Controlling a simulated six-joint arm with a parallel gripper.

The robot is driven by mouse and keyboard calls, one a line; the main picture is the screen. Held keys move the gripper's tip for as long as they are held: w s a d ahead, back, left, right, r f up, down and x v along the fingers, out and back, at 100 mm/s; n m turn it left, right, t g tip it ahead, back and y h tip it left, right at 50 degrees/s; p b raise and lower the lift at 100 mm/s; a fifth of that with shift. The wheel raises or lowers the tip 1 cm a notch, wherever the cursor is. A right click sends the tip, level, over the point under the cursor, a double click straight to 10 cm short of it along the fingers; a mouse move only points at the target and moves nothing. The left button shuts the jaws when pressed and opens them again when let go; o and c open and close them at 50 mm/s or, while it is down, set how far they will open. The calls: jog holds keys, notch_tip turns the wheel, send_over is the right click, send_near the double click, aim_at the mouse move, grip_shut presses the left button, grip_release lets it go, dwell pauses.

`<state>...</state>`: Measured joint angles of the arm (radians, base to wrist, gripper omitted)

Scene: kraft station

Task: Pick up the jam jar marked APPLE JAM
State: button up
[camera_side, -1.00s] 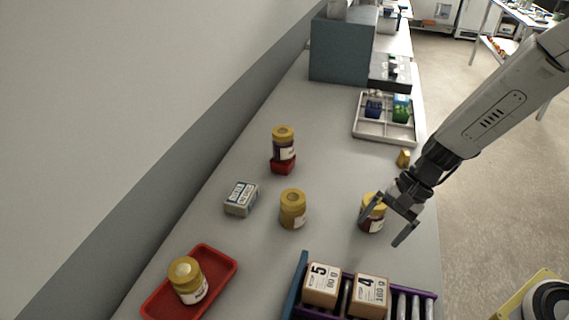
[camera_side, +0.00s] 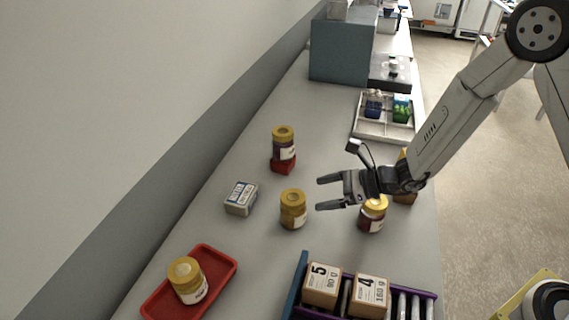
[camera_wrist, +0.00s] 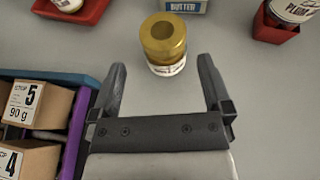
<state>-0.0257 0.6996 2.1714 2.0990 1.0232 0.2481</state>
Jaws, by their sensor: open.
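A jar with a gold, ring-topped lid (camera_side: 293,208) stands alone on the bench; it also shows in the wrist view (camera_wrist: 163,40), just beyond and between my fingertips. Its label is mostly out of sight and I cannot read it. My gripper (camera_side: 320,193) is open and empty, level, pointing left toward this jar and apart from it. Other jars are a dark one on a red block (camera_side: 284,145), whose label reads PLUM in the wrist view (camera_wrist: 292,10), a pale one (camera_side: 187,280) in a red tray, and a dark red one (camera_side: 372,217) below my wrist. I cannot read APPLE JAM anywhere.
A butter box (camera_side: 241,198) lies left of the gold-lidded jar. A purple and blue rack (camera_side: 297,287) with boxes marked 5 and 4 stands at the front. A divided tray (camera_side: 371,130) and a grey box (camera_side: 342,50) are farther back.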

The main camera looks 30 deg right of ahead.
aim_at(293, 196)
jog(key=shift+w, duration=0.15)
jog(key=shift+x, duration=1.25)
jog(key=shift+a, duration=0.1)
jog(key=shift+x, duration=2.5)
jog(key=shift+w+f, duration=0.1)
jog(key=shift+c, duration=0.2)
grip_shut()
jog(key=shift+r, duration=0.25)
